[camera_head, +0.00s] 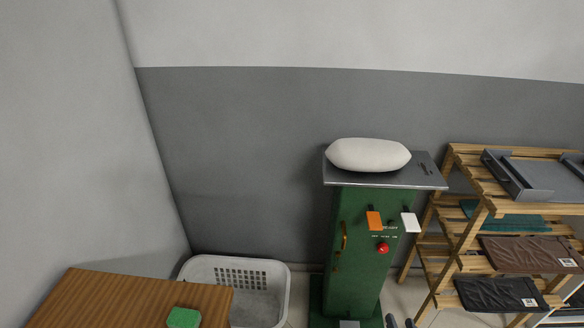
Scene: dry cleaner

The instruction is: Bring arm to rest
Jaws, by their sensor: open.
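Only two small dark tips show at the bottom edge, right of the green machine's base. They look like the fingertips of my gripper (400,322). They stand apart with nothing visible between them, so the gripper looks open and empty. The rest of my arm is out of the picture.
A green press cabinet (357,245) carries a white padded cushion (368,155) on its grey top. A wooden rack (480,208) with trays and folded dark garments stands right. A white basket (283,290) stands left of the cabinet, beside a wooden table (130,300) bearing a green block (184,318).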

